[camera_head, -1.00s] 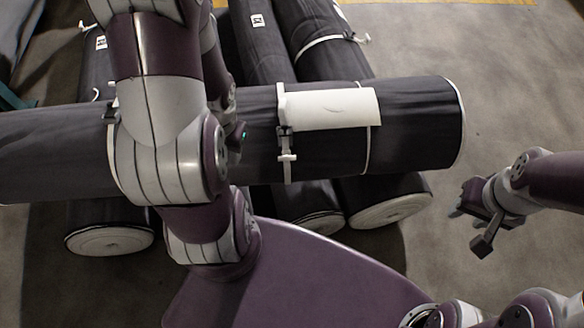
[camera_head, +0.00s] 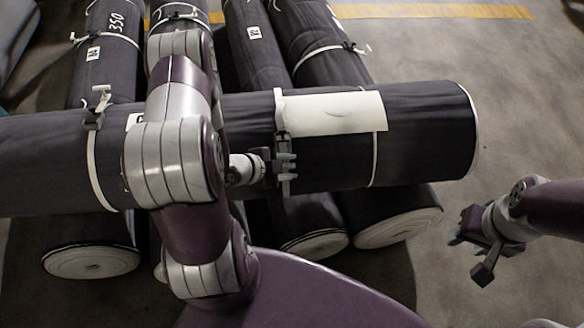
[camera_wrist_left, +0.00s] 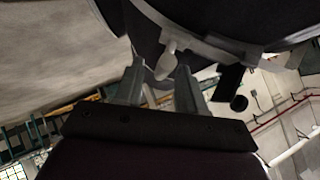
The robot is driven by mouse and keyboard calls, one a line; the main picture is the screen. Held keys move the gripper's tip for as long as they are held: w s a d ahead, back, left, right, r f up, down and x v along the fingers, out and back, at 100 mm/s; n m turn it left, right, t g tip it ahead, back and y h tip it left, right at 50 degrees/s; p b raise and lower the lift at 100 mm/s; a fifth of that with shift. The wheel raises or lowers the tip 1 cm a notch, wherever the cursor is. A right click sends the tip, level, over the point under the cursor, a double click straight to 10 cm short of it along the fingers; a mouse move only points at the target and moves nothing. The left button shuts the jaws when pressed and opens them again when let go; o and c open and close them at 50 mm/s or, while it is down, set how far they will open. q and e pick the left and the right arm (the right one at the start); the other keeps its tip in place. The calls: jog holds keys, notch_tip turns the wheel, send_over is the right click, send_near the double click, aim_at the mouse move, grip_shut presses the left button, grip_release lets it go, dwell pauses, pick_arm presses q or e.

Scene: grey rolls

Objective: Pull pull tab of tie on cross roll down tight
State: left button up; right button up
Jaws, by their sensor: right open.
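The dark cross roll (camera_head: 425,130) lies across the other rolls. A tie with a grey buckle (camera_head: 283,122) and a light strap wraps it beside a white label. My left gripper (camera_head: 284,168) is at this tie, just below the buckle, on the roll's near side. In the left wrist view its two fingers (camera_wrist_left: 160,78) stand apart. The pale pull tab (camera_wrist_left: 166,62) shows between the fingertips, with the strap and dark roll above; contact cannot be told. My right gripper (camera_head: 468,236) is open and empty, off to the right above the floor.
Several dark rolls (camera_head: 85,232) lie underneath, pointing away from me. A second tie with a buckle (camera_head: 98,106) circles the cross roll left of my arm. The white label (camera_head: 335,113) lies right of the near tie. Bare floor (camera_head: 520,100) is free at right.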

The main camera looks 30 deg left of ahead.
pick_arm(q)
jog(key=shift+x, duration=1.05)
grip_shut()
jog(key=s+d+f+b, duration=0.2)
jog(key=s+f, duration=0.2)
jog(key=shift+d, duration=0.2)
jog(key=shift+c, duration=0.7)
grip_release()
jog(key=shift+s, duration=0.1)
jog(key=shift+o, duration=0.7)
jog(key=shift+r, duration=0.1)
